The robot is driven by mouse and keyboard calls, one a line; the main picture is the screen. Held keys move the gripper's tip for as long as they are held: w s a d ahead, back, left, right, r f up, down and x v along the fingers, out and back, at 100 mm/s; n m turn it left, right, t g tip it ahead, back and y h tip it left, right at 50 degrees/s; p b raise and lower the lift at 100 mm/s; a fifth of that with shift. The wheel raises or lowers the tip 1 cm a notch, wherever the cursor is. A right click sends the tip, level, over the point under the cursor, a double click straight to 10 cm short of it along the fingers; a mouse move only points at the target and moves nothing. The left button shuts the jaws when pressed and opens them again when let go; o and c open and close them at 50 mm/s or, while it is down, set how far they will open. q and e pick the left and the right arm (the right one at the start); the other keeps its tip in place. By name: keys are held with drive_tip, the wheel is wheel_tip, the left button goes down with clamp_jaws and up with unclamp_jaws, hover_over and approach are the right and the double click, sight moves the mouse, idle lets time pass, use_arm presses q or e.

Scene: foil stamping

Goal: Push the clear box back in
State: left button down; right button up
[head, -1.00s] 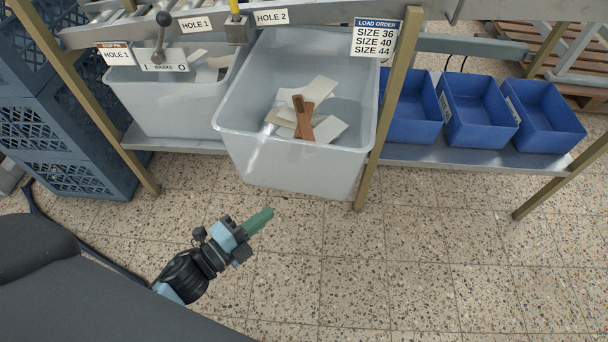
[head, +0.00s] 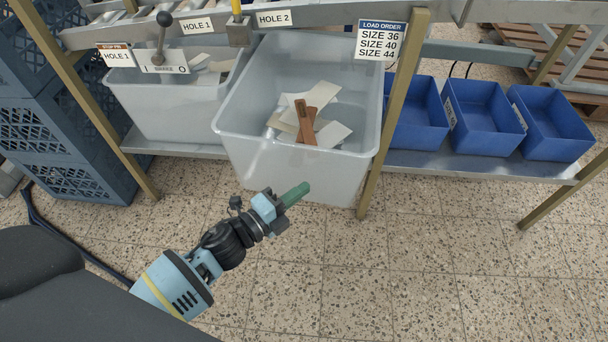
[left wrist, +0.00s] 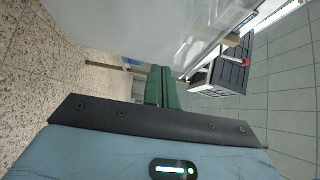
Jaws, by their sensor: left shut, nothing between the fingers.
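The clear box (head: 250,159) is a large translucent bin under the HOLE 2 sign. It holds pale flat pieces and brown strips (head: 306,122), and its front sticks out past the shelf edge. My left gripper (head: 305,187), with green fingers, is shut and empty, low in front of the box's front wall. In the left wrist view the shut green fingers (left wrist: 161,76) point at the pale box wall (left wrist: 125,30), close to it. I cannot tell whether they touch it. My right gripper is not in view.
A second translucent bin (head: 165,112) stands to the left under HOLE 1. Blue bins (head: 485,120) stand on the shelf (head: 430,161) to the right. A yellow-brown post (head: 397,110) rises beside the box. Dark blue crates (head: 65,140) stand at far left. The tiled floor in front is clear.

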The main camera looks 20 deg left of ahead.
sight(317, 166)
use_arm(q)
drive_tip(key=w, duration=0.3)
drive_tip(key=shift+w+a+b, duration=0.1)
drive_tip(key=shift+w+b, duration=0.2)
drive_tip(key=shift+b, duration=0.05)
drive_tip(key=shift+w+a, duration=0.15)
drive_tip(key=shift+w, duration=0.45)
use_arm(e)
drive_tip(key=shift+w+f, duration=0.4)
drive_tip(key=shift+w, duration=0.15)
